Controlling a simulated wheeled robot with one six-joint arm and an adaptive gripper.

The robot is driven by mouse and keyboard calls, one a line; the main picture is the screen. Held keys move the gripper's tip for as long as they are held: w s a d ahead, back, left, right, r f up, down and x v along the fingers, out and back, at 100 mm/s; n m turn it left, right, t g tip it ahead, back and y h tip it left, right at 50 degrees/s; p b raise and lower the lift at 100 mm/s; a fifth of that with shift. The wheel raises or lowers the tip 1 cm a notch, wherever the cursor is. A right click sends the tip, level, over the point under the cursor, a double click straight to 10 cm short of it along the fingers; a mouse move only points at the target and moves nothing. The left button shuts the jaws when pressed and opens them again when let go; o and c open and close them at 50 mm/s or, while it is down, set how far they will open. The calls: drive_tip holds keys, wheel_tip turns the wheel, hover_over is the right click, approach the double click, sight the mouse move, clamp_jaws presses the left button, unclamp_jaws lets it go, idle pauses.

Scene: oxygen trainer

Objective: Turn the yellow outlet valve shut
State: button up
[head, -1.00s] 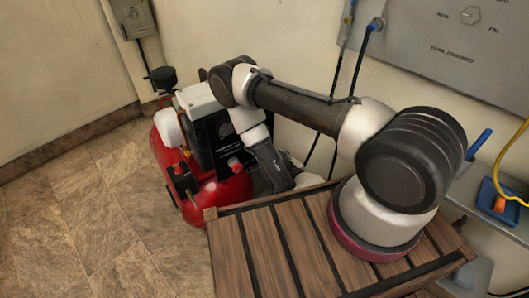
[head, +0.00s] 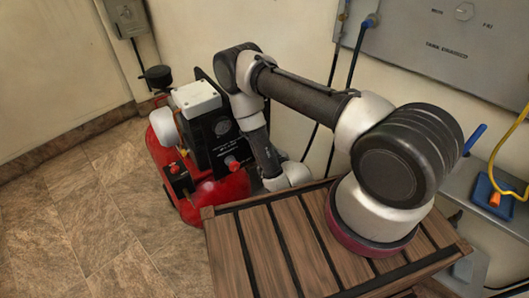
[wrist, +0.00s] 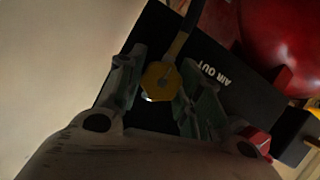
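The yellow outlet valve (wrist: 161,80) shows in the wrist view as a yellow hexagonal knob with a yellow stem running up from it. It sits by a black panel (wrist: 225,95) lettered "AIR OUT". My gripper (wrist: 161,98) is open, with one finger to the left of the valve and one to the right. I cannot tell whether either finger touches it. The gripper and the valve are hidden there.
The compressor stands on the tiled floor against the wall, left of my slatted wooden deck. Dark hoses (head: 330,90) hang from the grey wall panel (head: 430,45) behind the arm. A blue tray (head: 484,192) sits at the right. The floor at left is clear.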

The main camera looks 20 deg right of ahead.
drive_tip(key=c, duration=0.4)
drive_tip(key=shift+d+m, duration=0.15)
drive_tip(key=shift+m, duration=0.35)
drive_tip(key=shift+m+g+y, duration=0.3)
drive_tip(key=shift+m+y, duration=0.3)
drive_tip(key=shift+y, duration=0.1)
drive_tip(key=o, duration=1)
drive_tip(key=shift+o, duration=0.2)
drive_tip(key=v, duration=0.7)
drive_tip(key=shift+s, duration=0.25)
